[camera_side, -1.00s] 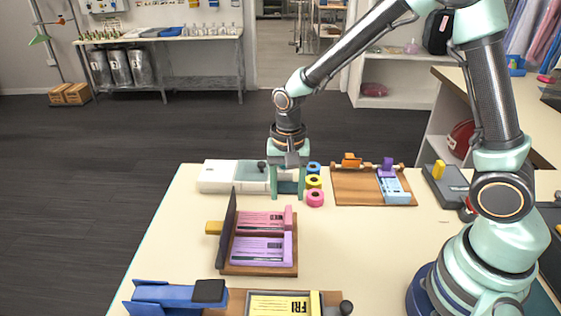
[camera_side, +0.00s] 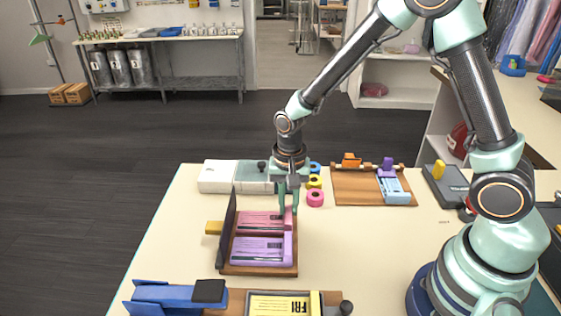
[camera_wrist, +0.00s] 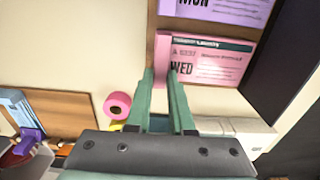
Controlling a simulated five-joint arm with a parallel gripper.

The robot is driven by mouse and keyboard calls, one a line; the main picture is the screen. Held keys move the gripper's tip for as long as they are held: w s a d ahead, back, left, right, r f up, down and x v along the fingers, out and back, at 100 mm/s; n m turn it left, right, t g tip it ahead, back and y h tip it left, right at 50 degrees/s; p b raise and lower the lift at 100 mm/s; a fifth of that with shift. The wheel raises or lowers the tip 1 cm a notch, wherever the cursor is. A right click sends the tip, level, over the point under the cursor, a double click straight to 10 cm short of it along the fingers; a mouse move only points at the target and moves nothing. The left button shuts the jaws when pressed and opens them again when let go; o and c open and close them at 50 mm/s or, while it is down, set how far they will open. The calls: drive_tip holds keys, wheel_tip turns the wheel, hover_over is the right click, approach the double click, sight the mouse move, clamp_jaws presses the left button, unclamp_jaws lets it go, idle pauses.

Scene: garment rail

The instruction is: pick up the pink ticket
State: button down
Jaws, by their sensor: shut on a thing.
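The pink ticket (camera_side: 258,222), marked WED, lies flat in a wooden tray (camera_side: 258,271) beside a purple ticket (camera_side: 258,250). In the wrist view the pink ticket (camera_wrist: 212,66) has a plain pink tab at its left end. My gripper (camera_side: 288,213) points down at that tab, at the tray's right side. In the wrist view the fingertips (camera_wrist: 160,73) sit on either side of the tab, shut on it. The fingers hide part of the tab. The ticket still appears to lie in the tray.
A dark upright panel (camera_side: 228,232) stands along the tray's left edge. Blue, yellow and pink rolls (camera_side: 315,199) stand behind, near a white-and-green box (camera_side: 220,176). A wooden board (camera_side: 345,188) lies at back right. A yellow FRI ticket (camera_side: 280,306) is in front. The table's middle right is clear.

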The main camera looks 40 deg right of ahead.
drive_tip(key=shift+r, duration=0.15)
wheel_tip(320, 180, up, 20)
idle(0.6)
idle(0.3)
drive_tip(key=shift+r, duration=2.35)
